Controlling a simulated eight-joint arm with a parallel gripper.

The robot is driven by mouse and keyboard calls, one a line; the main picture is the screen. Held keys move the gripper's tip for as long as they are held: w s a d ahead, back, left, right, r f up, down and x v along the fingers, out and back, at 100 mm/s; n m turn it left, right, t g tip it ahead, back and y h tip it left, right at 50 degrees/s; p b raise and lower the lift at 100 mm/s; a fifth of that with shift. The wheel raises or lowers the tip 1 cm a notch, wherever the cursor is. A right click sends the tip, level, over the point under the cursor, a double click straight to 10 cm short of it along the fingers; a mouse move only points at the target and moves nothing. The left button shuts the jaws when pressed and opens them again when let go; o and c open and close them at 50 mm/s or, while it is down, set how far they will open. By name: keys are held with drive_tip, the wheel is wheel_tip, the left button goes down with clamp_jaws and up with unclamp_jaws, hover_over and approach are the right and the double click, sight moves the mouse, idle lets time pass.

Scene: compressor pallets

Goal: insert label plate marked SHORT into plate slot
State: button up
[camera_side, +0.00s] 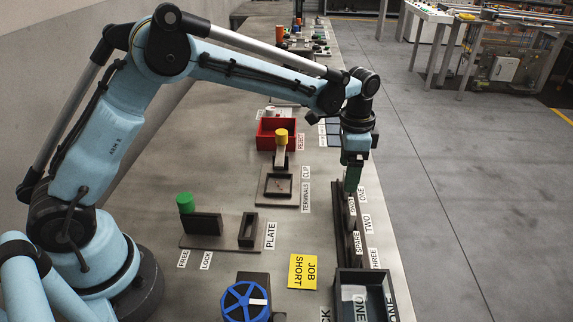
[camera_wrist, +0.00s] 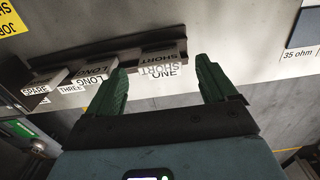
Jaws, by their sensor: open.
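The plate marked SHORT (camera_wrist: 164,52) stands in the dark rack at the place labelled ONE. In the wrist view it appears between the tips of my gripper (camera_wrist: 161,66), slightly beyond them, with no finger visibly touching it. In the side view my gripper (camera_side: 352,180) points down at the far end of the rack (camera_side: 338,215) and hides much of that plate. Its green fingers are apart and empty. The plate slot (camera_side: 248,230) is a dark upright frame beside the PLATE label, left of the rack. Its opening looks empty.
A LONG plate (camera_wrist: 97,72) and a spare plate (camera_wrist: 46,82) share the rack. A yellow JOB SHORT card (camera_side: 303,272) lies on the bench. A green knob (camera_side: 185,203) stands by the slot. A dark bin (camera_side: 362,295), blue handwheel (camera_side: 245,301) and red bin (camera_side: 277,134) are nearby.

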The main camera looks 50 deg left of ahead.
wheel_tip(320, 180, down, 3)
drive_tip(key=shift+f, duration=0.15)
drive_tip(key=c, duration=1.1)
